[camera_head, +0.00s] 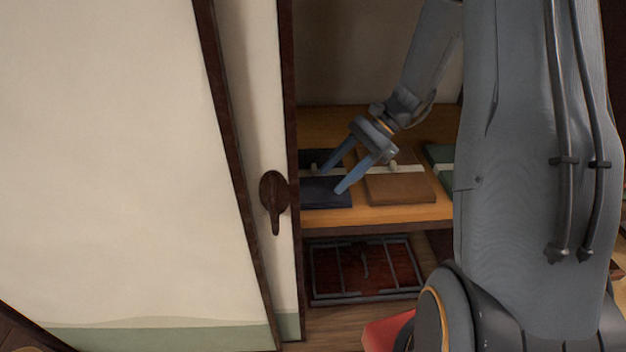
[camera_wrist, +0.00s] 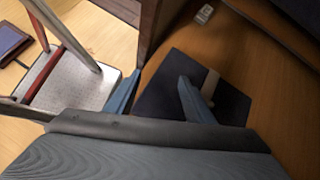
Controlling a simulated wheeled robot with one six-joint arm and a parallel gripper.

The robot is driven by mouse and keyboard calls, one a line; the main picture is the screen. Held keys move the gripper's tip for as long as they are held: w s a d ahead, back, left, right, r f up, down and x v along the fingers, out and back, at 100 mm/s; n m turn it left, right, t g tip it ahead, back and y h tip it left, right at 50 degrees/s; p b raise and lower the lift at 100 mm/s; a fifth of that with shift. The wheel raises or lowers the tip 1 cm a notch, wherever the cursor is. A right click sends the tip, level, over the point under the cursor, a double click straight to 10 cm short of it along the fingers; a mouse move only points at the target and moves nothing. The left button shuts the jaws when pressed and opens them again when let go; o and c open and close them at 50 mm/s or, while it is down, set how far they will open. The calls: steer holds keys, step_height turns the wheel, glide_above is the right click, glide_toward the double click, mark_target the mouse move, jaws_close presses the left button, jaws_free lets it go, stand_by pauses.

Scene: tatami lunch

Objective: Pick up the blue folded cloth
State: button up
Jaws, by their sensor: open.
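The blue folded cloth (camera_head: 323,193) is dark navy with a pale band across it. It lies flat on the wooden shelf (camera_head: 405,216) inside the cupboard, at the left end beside the door edge, which hides part of it. My gripper (camera_head: 333,182) is open, with its two blue-grey fingers over the cloth in the head view. In the wrist view, one finger crosses the dark cloth (camera_wrist: 165,92) near its band, and the other finger is at its left, by the door frame. I cannot tell whether the fingers touch the cloth.
A brown folded cloth (camera_head: 398,188) lies just right of the blue one, and a green one (camera_head: 438,155) farther right. The sliding door (camera_head: 264,120) with a dark handle (camera_head: 274,192) stands close at the left. A dark red framed item (camera_head: 365,270) lies below the shelf.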

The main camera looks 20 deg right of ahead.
mark_target(320, 165)
steer(key=w+d+m+t+y, duration=0.1)
steer(key=w, duration=0.1)
steer(key=w+d+f+m+t+y, duration=0.1)
steer(key=w+d+m, duration=0.1)
steer(key=w, duration=0.1)
steer(key=w+d+f+m+t+y+b, duration=0.1)
steer(key=w+d+m+y, duration=0.1)
steer(key=w, duration=0.1)
steer(key=shift+w+d+f+t, duration=0.1)
steer(key=shift+d+f+t, duration=0.1)
steer(key=shift+t, duration=0.1)
steer(key=shift+p+x, duration=0.35)
steer(key=shift+x, duration=0.8)
steer(key=shift+w+p+x, duration=0.25)
steer(key=shift+p+x, duration=0.3)
steer(key=shift+x, duration=0.8)
steer(key=shift+w+p+x, duration=0.2)
steer(key=shift+p+x, duration=0.35)
steer(key=shift+x, duration=0.75)
steer(key=shift+r, duration=0.1)
jaws_close()
